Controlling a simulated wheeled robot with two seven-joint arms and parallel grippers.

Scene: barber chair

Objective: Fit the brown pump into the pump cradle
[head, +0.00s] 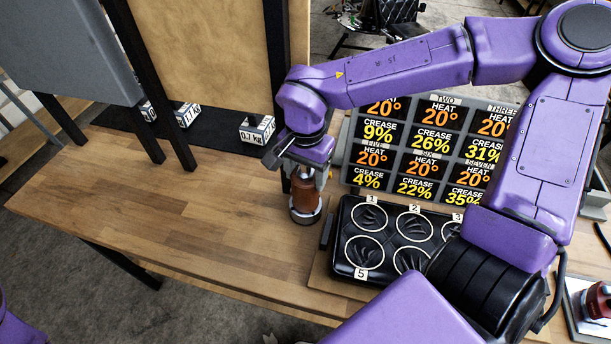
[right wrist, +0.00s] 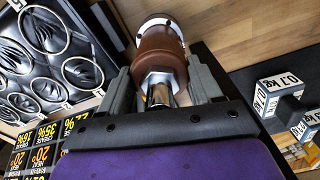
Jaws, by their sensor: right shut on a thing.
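The brown pump (head: 304,196) is upright, with a dark body and a pale metal ring near its lower end. It is over the bare wood left of the black tray; I cannot tell whether it touches the table. My right gripper (head: 304,172) is shut on its upper part from above. In the right wrist view the brown body (right wrist: 160,48) and a shiny metal stem show between the fingers (right wrist: 162,85). I cannot make out the pump cradle for certain in either view. My left gripper is not in view.
The black tray (head: 348,262) with numbered rings lies just right of the pump. A display board (head: 345,150) stands behind it. Labelled weights (head: 257,130) sit on a dark strip at the back. A red object (head: 597,300) is at the far right. The wooden table (head: 150,200) is clear on the left.

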